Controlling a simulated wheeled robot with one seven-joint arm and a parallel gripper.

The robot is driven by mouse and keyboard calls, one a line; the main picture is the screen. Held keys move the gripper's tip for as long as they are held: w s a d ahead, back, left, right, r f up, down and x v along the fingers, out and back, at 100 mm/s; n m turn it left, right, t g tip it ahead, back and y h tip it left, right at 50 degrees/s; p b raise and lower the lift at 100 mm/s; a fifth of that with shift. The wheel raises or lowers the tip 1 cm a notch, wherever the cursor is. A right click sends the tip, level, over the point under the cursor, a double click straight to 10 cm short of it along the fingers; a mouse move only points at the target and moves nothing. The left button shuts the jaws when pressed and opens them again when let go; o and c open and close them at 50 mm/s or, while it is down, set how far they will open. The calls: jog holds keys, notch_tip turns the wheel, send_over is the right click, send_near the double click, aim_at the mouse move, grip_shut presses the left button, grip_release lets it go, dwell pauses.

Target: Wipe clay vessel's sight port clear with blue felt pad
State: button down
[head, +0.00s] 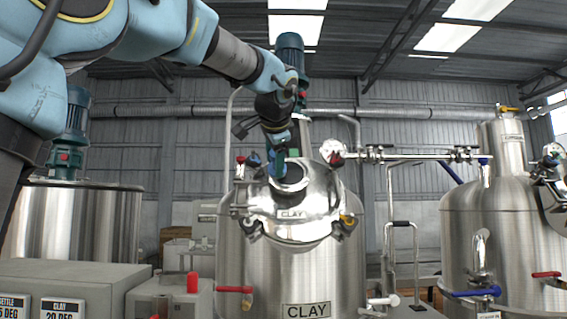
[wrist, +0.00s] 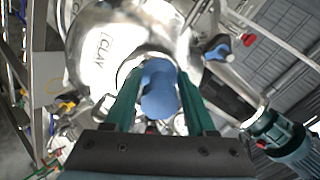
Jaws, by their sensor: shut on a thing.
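The steel clay vessel (head: 291,262) stands in the middle of the head view, with a CLAY plate on its front and a CLAY label on its tilted lid. Its round sight port (head: 291,184) is in the upper part of that lid, partly covered by my gripper. My gripper (wrist: 158,98) has green fingers and is shut on the blue felt pad (wrist: 159,84). The pad is over the port area in the wrist view; I cannot tell whether it touches the glass. How clear the glass is cannot be seen.
A valved pipe (head: 400,156) runs right from the vessel top. Another steel tank (head: 490,240) stands at right, one (head: 80,220) at left. A grey box with a red button (head: 193,282) is front left.

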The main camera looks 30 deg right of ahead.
jog(key=shift+a, duration=0.1)
jog(key=shift+p+v, duration=0.3)
jog(key=shift+v, duration=2.65)
jog(key=shift+r, duration=0.15)
jog(key=v, duration=0.3)
